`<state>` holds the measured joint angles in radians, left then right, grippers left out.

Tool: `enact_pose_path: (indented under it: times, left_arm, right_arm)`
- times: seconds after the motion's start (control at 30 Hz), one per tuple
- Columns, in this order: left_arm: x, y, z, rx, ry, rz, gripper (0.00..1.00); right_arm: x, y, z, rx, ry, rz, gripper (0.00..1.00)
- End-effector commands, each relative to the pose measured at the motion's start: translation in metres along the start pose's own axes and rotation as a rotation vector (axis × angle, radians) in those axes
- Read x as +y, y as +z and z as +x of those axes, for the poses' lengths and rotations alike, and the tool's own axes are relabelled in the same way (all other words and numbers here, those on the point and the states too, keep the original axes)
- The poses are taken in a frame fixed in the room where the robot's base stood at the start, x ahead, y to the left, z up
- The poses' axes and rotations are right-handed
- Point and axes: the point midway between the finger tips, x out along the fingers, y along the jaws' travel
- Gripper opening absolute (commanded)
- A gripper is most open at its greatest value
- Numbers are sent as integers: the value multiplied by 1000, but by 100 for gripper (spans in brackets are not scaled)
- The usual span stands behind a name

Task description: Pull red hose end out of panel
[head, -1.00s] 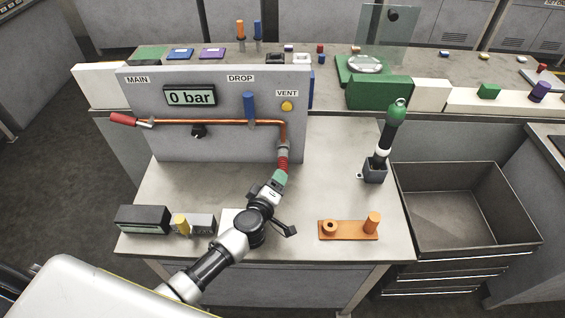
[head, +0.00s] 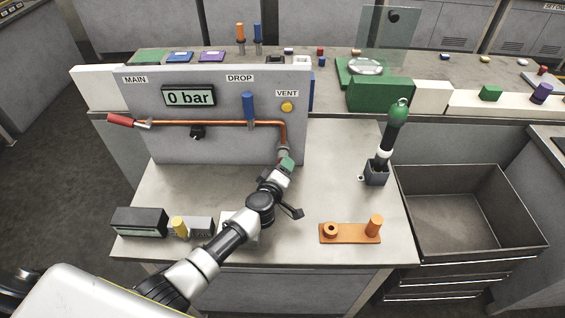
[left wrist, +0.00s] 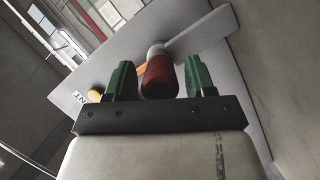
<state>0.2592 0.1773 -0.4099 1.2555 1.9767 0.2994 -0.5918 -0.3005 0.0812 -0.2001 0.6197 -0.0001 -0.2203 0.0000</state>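The grey panel (head: 225,148) stands upright on the table, with a copper pipe running to a fitting (head: 283,150) at its lower right. The red hose end (left wrist: 160,76) shows in the left wrist view, up against a pale fitting. In the head view my left gripper (head: 287,163) is in front of that fitting and hides the hose. Its green fingers stand on either side of the red hose end in the wrist view, with a narrow gap showing on each side. The gripper looks open around it. My right gripper is not in view.
The panel carries a red-handled lever (head: 121,119), a blue handle (head: 249,104), a yellow vent button (head: 287,107) and a gauge (head: 189,96) reading 0 bar. An orange stand (head: 343,236) and a green-topped tool in a holder (head: 377,172) are to the right.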

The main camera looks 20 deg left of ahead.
Motion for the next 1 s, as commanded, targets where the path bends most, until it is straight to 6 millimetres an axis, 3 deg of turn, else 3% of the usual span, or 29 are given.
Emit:
enact_pose_path:
  times: [0.07, 0.33, 1.0]
  left_arm:
    - [0, 0, 0, 0, 0, 0, 42]
    - [-1, 0, 0, 0, -1, 1, 1]
    - [-2, 5, -10, -3, -4, 1, 0]
  right_arm:
    - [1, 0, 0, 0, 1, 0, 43]
    - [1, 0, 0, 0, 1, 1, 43]
    - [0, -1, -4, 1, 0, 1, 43]
